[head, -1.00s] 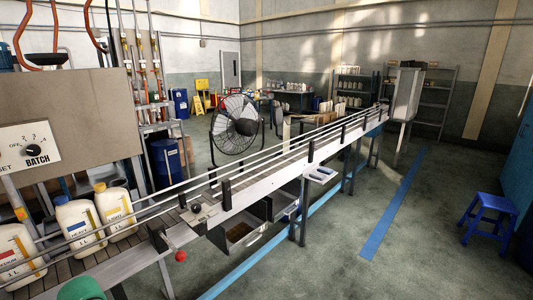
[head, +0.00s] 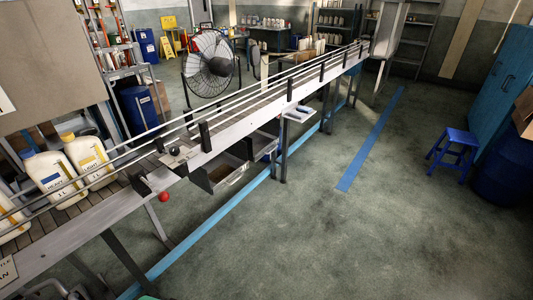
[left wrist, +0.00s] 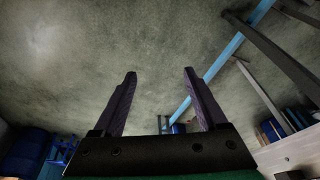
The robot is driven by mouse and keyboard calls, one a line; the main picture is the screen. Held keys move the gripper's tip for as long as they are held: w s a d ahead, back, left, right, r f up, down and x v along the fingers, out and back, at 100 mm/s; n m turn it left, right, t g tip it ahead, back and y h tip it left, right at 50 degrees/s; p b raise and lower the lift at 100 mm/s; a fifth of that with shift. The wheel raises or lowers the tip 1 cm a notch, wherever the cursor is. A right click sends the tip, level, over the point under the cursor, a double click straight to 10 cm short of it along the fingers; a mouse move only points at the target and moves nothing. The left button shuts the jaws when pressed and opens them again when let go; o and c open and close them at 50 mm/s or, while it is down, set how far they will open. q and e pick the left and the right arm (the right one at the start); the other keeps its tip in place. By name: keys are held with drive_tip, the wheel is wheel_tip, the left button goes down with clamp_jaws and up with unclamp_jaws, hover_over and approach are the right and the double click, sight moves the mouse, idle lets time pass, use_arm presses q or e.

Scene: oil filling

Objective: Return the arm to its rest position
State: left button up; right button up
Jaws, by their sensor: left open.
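My left gripper (left wrist: 160,98) shows in the left wrist view. Its two dark fingers stand wide apart with nothing between them, and bare floor lies beyond. In the head view neither gripper can be made out.
The conveyor (head: 222,139) runs from lower left to upper right. An open drawer (head: 218,178) hangs under it. A red knob (head: 163,197) sticks out from its near side. A blue stool (head: 455,146) and blue barrel (head: 505,178) stand at right. The floor (head: 320,235) between is clear.

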use_arm(q)
drive_tip(key=s+a+f+g+b, duration=0.1)
drive_tip(key=s+f, duration=0.3)
drive_tip(key=f, duration=0.5)
drive_tip(key=s+f+b, duration=0.1)
drive_tip(key=s+f, duration=0.3)
drive_tip(key=f, duration=0.4)
drive_tip(key=s+a+f+g+b, duration=0.1)
drive_tip(key=s+f, duration=0.3)
drive_tip(key=f, duration=0.5)
drive_tip(key=s+a+f, duration=0.1)
drive_tip(key=s+f, duration=0.3)
drive_tip(key=s, duration=0.4)
drive_tip(key=shift+a+f, duration=0.15)
